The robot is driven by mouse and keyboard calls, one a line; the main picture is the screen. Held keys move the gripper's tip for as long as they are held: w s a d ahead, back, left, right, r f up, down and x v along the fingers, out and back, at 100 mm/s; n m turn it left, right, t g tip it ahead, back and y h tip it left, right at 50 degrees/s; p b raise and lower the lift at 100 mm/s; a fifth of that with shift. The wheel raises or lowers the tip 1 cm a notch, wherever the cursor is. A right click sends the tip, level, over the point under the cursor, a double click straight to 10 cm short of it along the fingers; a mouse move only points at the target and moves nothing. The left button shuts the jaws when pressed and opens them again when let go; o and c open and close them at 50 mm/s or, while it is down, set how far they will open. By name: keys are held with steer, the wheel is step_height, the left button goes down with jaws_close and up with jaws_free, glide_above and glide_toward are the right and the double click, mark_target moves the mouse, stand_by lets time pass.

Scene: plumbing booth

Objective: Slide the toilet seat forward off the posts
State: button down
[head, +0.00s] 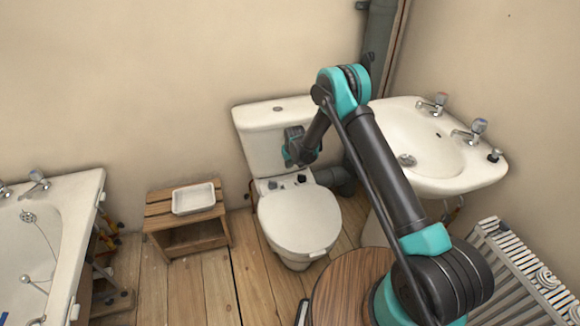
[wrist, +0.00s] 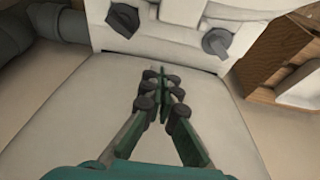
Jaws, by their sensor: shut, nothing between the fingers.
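The white toilet seat (head: 300,220), with its lid down, lies flat on the toilet bowl; it fills much of the wrist view (wrist: 85,100). Two dark posts stand at its back edge: one (wrist: 122,19) on the left and one (wrist: 216,43) on the right of the wrist view. They also show small in the head view, the left post (head: 272,185) and the right post (head: 301,178). My gripper (wrist: 160,75) is shut and empty. Its fingertips appear over the back part of the seat, between the posts in the picture. I cannot tell whether they touch it.
The cistern (head: 265,135) stands behind the seat. A washbasin (head: 430,165) is to the right, a radiator (head: 520,270) at the lower right. A wooden stool (head: 185,240) with a white tray (head: 193,198) and a bathtub (head: 40,245) are left.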

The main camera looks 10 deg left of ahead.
steer(key=x, duration=0.6)
steer(key=shift+w+a+f, duration=0.1)
steer(key=shift+w+f, duration=0.05)
steer(key=shift+f, duration=0.15)
steer(key=shift+s+f, duration=0.25)
steer(key=shift+s+d+r, duration=0.1)
steer(key=shift+s+d, duration=0.45)
steer(key=shift+s, duration=0.15)
steer(key=shift+s+d, duration=0.5)
steer(key=shift+s, duration=0.2)
